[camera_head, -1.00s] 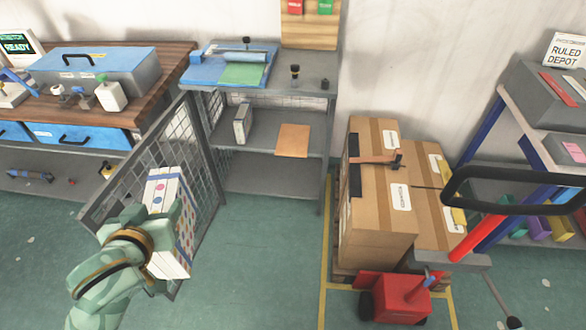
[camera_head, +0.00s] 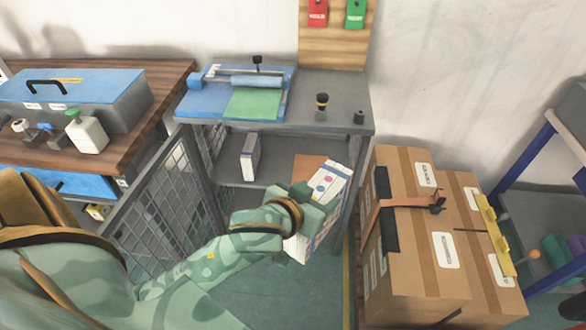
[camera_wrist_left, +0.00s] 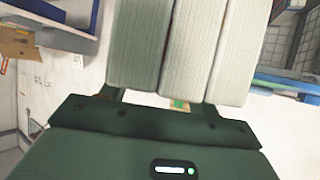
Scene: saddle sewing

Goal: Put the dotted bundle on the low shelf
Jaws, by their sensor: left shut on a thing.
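My left gripper (camera_head: 306,212) is shut on the dotted bundle (camera_head: 330,184), a white block of bound volumes with red and blue dots. It holds the bundle tilted in front of the right half of the grey shelf unit. In the left wrist view the bundle (camera_wrist_left: 182,50) shows as three pale ribbed slabs side by side, above the gripper. The low shelf (camera_head: 236,203) lies under the middle shelf (camera_head: 280,160); my arm and gripper hide most of it. My right gripper is not in view.
A white-grey binder (camera_head: 250,157) stands on the middle shelf, beside a partly covered tan sheet (camera_head: 304,168). A mesh door (camera_head: 160,205) stands open at the unit's left. Stacked cartons (camera_head: 425,245) stand close on the right. A workbench (camera_head: 150,90) is at left.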

